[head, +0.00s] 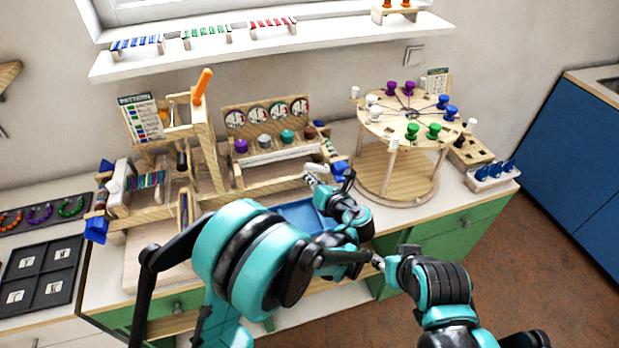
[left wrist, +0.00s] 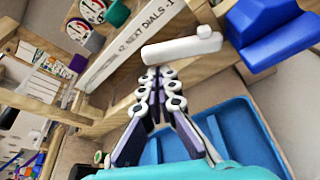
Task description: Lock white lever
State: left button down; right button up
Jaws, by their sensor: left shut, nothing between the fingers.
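The white lever (left wrist: 182,48) is a short bar with a round knob at its right end, on the wooden dial board in the left wrist view. In the head view the white lever (head: 317,168) is small and partly hidden by my gripper. My left gripper (left wrist: 158,76) is shut and empty, its fingertips just below the lever; I cannot tell whether they touch it. In the head view my left gripper (head: 316,184) is at the right end of the dial board. My right gripper (head: 378,262) shows only as a small tip in front of the counter.
A blue block (left wrist: 268,30) is right of the lever. A blue tray (head: 300,214) lies under my left gripper. The dial board (head: 275,180) has several coloured knobs. A round wooden carousel (head: 400,185) stands at right, and a tall wooden frame with an orange handle (head: 203,86) at left.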

aim_at(310, 167)
pick_arm(q)
jog(key=shift+d+r, duration=0.15)
jog(key=shift+r, duration=0.3)
jog(key=shift+w+d+r, duration=0.1)
jog(key=shift+d+r, duration=0.15)
jog(key=shift+r, duration=0.2)
jog(key=shift+w+d+r+m+y+p, duration=0.1)
jog(key=shift+d+r+m+y+p, duration=0.3)
jog(key=shift+m, duration=0.2)
jog(key=shift+w+d+r, duration=0.3)
jog(key=shift+d+r, duration=0.4)
jog(key=shift+r, duration=0.05)
jog(key=shift+a, duration=0.15)
